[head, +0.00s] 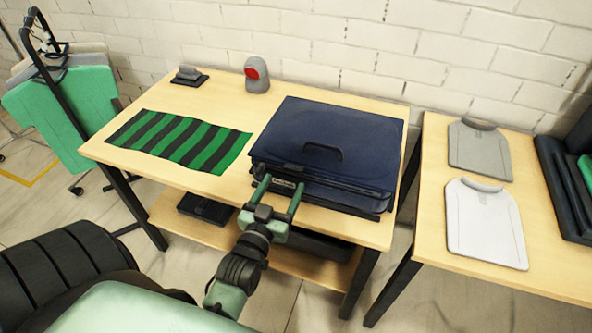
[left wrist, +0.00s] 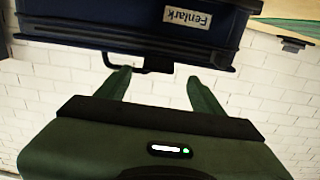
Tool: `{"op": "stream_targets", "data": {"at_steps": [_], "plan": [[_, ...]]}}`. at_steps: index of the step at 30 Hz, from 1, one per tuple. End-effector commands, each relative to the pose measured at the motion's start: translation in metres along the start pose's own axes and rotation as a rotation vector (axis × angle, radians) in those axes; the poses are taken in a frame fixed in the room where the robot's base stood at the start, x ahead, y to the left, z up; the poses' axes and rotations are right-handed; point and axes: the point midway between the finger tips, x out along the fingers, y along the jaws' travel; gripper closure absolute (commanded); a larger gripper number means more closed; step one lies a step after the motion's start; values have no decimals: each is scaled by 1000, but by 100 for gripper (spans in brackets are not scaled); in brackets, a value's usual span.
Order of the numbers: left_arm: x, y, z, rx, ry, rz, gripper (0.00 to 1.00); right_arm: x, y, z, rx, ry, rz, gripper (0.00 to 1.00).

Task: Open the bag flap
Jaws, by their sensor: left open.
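A dark navy bag (head: 360,130) lies flat on the table, its flap down over it. A dark handle (head: 323,150) lies on the flap near the front edge. My left gripper (head: 281,186) is open at the bag's front left edge, its two fingers pointing at the bag. In the left wrist view the bag (left wrist: 75,12) is at the top, with a "Fenlark" label (left wrist: 187,19) and a dark loop. The open fingers (left wrist: 158,80) have nothing between them; I cannot tell whether they touch the bag. My right gripper is not in view.
A green and black striped cloth (head: 180,140) lies left of the bag. A device with a red face (head: 256,75) and a small dark stand (head: 189,76) are behind. A second table with grey (head: 479,149) and white (head: 486,222) folded garments is right. A garment rack (head: 62,75) stands left.

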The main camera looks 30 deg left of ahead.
Motion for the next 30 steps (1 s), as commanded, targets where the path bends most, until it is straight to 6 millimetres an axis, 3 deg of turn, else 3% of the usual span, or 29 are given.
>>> {"op": "stream_targets", "data": {"at_steps": [4, 9, 20, 27, 30], "plan": [[26, 0, -2, -1, 2, 0, 33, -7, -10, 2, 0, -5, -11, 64], [46, 0, -1, 0, 0, 0, 33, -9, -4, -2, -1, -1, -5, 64], [52, 0, 1, -1, -1, 1, 33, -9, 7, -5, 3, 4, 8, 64], [52, 0, 0, -1, -1, 1, 97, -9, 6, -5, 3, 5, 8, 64], [52, 1, 1, -1, -1, 1, 100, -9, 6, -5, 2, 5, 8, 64]]}}
